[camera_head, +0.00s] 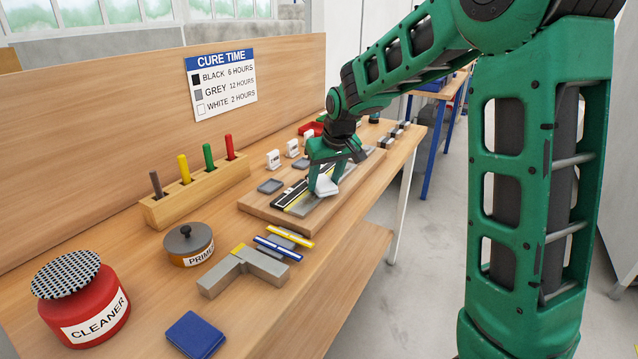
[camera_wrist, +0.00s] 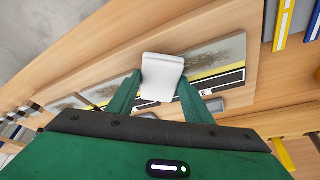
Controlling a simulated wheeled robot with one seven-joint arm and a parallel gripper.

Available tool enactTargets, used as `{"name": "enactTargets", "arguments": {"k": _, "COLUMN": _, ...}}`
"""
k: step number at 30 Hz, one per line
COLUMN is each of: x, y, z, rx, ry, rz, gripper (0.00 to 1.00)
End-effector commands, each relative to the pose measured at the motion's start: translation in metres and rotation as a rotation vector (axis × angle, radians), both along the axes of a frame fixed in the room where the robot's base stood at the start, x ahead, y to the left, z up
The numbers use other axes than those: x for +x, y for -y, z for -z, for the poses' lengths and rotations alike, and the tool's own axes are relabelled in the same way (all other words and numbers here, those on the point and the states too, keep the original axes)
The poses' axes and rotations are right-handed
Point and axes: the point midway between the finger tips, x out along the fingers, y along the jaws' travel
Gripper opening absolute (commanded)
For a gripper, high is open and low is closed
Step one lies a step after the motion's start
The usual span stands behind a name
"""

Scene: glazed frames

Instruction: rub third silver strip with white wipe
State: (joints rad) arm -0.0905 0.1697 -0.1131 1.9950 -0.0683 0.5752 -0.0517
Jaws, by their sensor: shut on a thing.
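My gripper (camera_head: 326,180) is shut on a white wipe (camera_head: 325,187), a small folded pad. In the wrist view the wipe (camera_wrist: 162,78) sits between the two green fingers. It is over a silver strip (camera_wrist: 215,60) with a dark smudge, which shows to the right of the wipe; silver also shows to its left. Whether the wipe touches the metal is unclear. In the head view, silver (camera_head: 308,206) lies beside black and yellow bands on a wooden board (camera_head: 257,208). The wipe and fingers cover part of it, so I cannot tell which strip is the third.
A red cleaner pot (camera_head: 88,308), a primer tin (camera_head: 188,246), a grey angle piece (camera_head: 243,272) and a blue block (camera_head: 195,335) stand on the near bench. A peg rack (camera_head: 195,195) stands at the back. Small white stands (camera_head: 273,159) are behind the board.

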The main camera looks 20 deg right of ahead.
Motion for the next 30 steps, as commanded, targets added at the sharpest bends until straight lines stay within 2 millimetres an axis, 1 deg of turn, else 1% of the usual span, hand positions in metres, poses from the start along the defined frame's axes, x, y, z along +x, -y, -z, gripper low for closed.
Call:
{"name": "enactTargets", "arguments": {"k": 1, "x": 0.001, "y": 0.003, "z": 0.000, "rx": 0.000, "ry": 0.000, "rz": 0.000, "gripper": 0.22}}
{"name": "enactTargets", "arguments": {"k": 3, "x": 0.002, "y": 0.002, "z": -0.011, "rx": 0.000, "ry": 0.003, "rz": -0.002, "gripper": 0.22}}
{"name": "enactTargets", "arguments": {"k": 22, "x": 0.001, "y": 0.004, "z": -0.068, "rx": 0.000, "ry": 0.002, "rz": -0.001, "gripper": 0.22}}
{"name": "enactTargets", "arguments": {"k": 25, "x": 0.001, "y": 0.004, "z": -0.075, "rx": 0.000, "ry": 0.001, "rz": -0.001, "gripper": 0.22}}
{"name": "enactTargets", "arguments": {"k": 30, "x": 0.000, "y": 0.003, "z": -0.079, "rx": 0.000, "ry": -0.001, "rz": -0.001, "gripper": 0.22}}
